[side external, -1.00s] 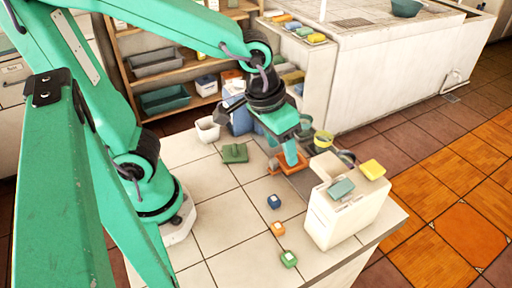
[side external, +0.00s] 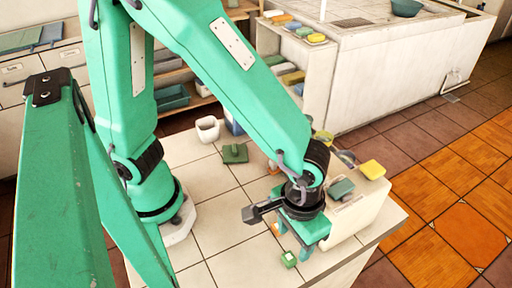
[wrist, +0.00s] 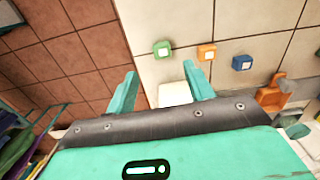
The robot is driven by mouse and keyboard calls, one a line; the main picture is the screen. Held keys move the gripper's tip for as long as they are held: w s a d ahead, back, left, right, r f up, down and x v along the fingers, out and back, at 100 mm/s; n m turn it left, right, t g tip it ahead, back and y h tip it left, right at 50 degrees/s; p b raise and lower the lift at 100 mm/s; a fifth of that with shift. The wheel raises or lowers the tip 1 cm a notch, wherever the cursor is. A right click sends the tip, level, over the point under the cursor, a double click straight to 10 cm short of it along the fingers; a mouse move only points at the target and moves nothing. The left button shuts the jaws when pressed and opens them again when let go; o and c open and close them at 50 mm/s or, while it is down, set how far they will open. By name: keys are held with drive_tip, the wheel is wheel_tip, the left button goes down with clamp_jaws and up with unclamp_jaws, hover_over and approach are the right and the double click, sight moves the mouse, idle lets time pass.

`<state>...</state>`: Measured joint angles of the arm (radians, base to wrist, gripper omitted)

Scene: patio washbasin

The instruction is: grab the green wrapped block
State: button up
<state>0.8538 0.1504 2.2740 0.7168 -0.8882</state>
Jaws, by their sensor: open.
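The green wrapped block (side external: 289,259), a small green cube with a pale top, rests on the tiled counter near its front edge. In the wrist view the green block (wrist: 162,48) lies ahead of the fingertips, roughly in line with the gap between them. My gripper (side external: 303,240) is open, pointing down just right of the block in the side view. In the wrist view my gripper's fingers (wrist: 160,75) are spread with no block between them.
An orange block (wrist: 207,52) and a blue block (wrist: 242,62) lie in a row beside the green one. A white box (side external: 350,215) stands close to my gripper on the right. A green flat piece (side external: 235,153) lies further back. The counter's left middle is clear.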

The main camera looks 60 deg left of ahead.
sight(290, 257)
drive_tip(key=shift+f, duration=1.3)
drive_tip(key=shift+f, duration=0.1)
drive_tip(key=shift+a+f, duration=0.15)
drive_tip(key=shift+f, duration=2.35)
drive_tip(key=c, duration=1)
drive_tip(key=shift+c, duration=0.2)
drive_tip(key=shift+r, duration=0.15)
wheel_tip(290, 257, up, 10)
